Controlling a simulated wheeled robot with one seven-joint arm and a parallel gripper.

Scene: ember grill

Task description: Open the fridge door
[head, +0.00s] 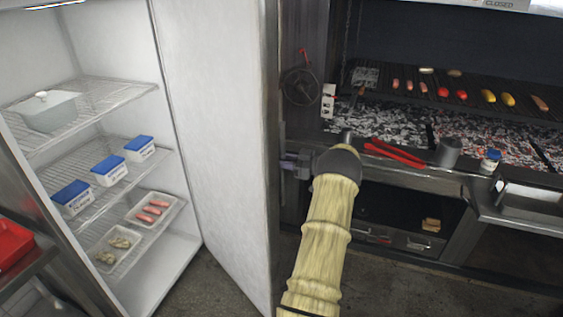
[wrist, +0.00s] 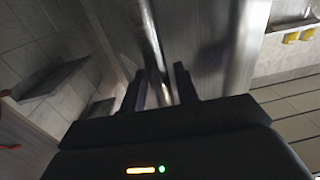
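The fridge door (head: 215,130) stands wide open in the head view, its white inner face toward me and the lit fridge interior (head: 110,60) showing to its left. My gripper (head: 292,162) is at the outer side of the door, just right of its edge; the arm partly hides this area. In the wrist view my gripper (wrist: 160,80) has its two dark fingers apart. A shiny metal bar, the door handle (wrist: 148,40), runs down between them. Gaps seem to show beside the bar, so it looks unclamped; contact cannot be told.
Fridge shelves hold a lidded container (head: 45,110), several blue-lidded boxes (head: 110,170) and trays of food (head: 155,208). To the right is a grill (head: 450,95) with food over embers, red tongs (head: 397,152) and a metal cup (head: 447,153) at its front ledge. A red tray (head: 12,243) is at far left.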

